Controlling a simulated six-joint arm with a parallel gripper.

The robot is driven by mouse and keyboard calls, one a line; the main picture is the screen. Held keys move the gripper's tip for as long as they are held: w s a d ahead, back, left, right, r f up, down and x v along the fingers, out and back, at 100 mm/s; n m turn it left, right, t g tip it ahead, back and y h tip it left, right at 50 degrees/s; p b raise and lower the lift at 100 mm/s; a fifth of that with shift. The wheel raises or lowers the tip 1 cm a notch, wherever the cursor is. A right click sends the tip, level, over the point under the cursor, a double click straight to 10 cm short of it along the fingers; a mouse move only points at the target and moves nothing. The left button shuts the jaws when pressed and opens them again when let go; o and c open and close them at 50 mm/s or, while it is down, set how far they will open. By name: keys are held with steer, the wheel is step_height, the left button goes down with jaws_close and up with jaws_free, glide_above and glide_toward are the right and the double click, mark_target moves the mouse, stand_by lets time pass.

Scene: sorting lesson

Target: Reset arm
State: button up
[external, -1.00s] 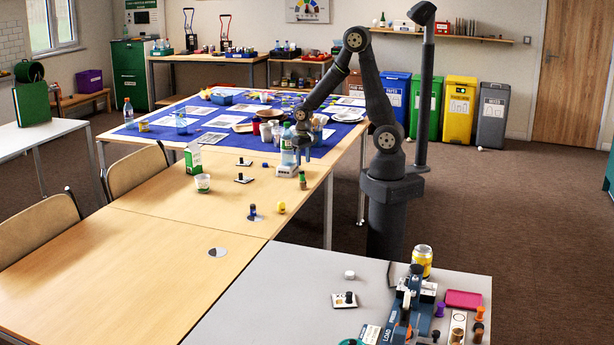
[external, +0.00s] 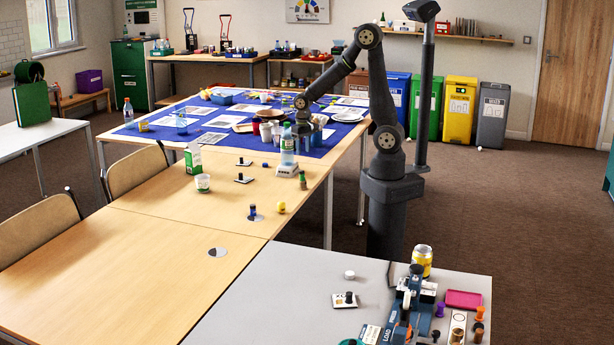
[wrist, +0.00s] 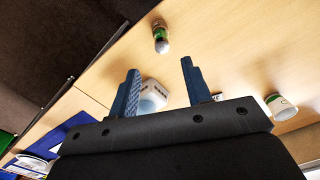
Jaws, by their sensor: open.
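My arm reaches over the wooden table from its dark post, with the elbow raised. My gripper (external: 306,130) hangs just behind and to the right of a clear bottle with a green label (external: 287,148) in the external view.
A small green-and-brown jar (external: 303,180), a white tub (external: 203,183) and a green-and-white carton (external: 193,158) stand near the scale. The blue-covered table (external: 150,132) behind is crowded. The near wooden tabletop (external: 130,270) is mostly clear.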

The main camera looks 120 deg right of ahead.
mark_target(303, 172)
step_height(303, 172, down, 12)
steer(key=shift+r, duration=0.4)
steer(key=shift+f, duration=0.1)
stand_by(0.4)
step_height(303, 172, up, 12)
steer(key=r, duration=0.1)
step_height(303, 172, down, 13)
step_height(303, 172, up, 4)
steer(key=shift+f, duration=0.1)
steer(key=s+d+r, duration=0.4)
steer(key=s+r, duration=0.4)
steer(key=s, duration=0.3)
step_height(303, 172, up, 9)
steer(key=w+d+r, duration=0.3)
steer(key=d, duration=0.1)
steer(key=shift+w+d+m, duration=0.3)
steer(key=shift+d, duration=0.1)
